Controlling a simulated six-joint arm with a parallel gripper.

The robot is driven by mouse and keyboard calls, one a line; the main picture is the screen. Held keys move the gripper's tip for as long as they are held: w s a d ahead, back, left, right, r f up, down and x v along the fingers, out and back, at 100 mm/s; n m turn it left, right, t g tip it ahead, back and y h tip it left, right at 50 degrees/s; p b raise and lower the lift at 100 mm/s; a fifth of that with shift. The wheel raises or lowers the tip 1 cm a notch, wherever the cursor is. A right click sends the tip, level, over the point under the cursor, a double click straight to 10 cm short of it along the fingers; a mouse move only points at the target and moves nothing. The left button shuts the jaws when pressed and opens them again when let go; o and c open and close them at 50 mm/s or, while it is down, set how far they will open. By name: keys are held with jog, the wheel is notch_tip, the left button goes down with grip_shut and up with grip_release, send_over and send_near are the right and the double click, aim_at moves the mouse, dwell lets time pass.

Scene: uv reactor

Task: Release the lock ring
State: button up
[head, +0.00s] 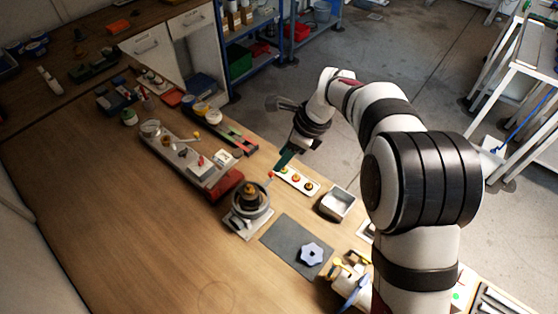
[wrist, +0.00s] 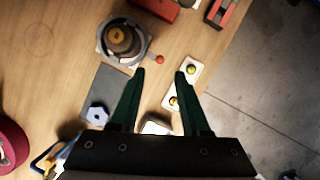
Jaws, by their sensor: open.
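The lock ring (head: 268,200) is a grey ring around a dark, stepped fixture with a brass-coloured top (head: 250,188). It sits on a pale square base (head: 237,229) on the wooden bench. A red-tipped lever (head: 270,174) sticks out from the ring. In the wrist view the ring (wrist: 103,54) is at the upper left, and the red knob (wrist: 159,59) lies at its right side. My gripper (wrist: 160,72) is open and empty, with green fingers apart. Its fingertips are above the bench, below the knob in the wrist view, and touch nothing that I can see.
A grey mat (head: 283,244) with a pale blue lobed knob (head: 311,254) lies near the fixture. A white panel (head: 297,181) with several round buttons and a metal tray (head: 337,203) stand by the bench edge. A red-ended apparatus (head: 226,186) is behind.

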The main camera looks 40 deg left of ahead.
aim_at(271, 172)
jog(key=x, duration=0.7)
jog(key=shift+f, duration=0.1)
jog(key=shift+w, duration=0.1)
grip_shut()
dwell(1.0)
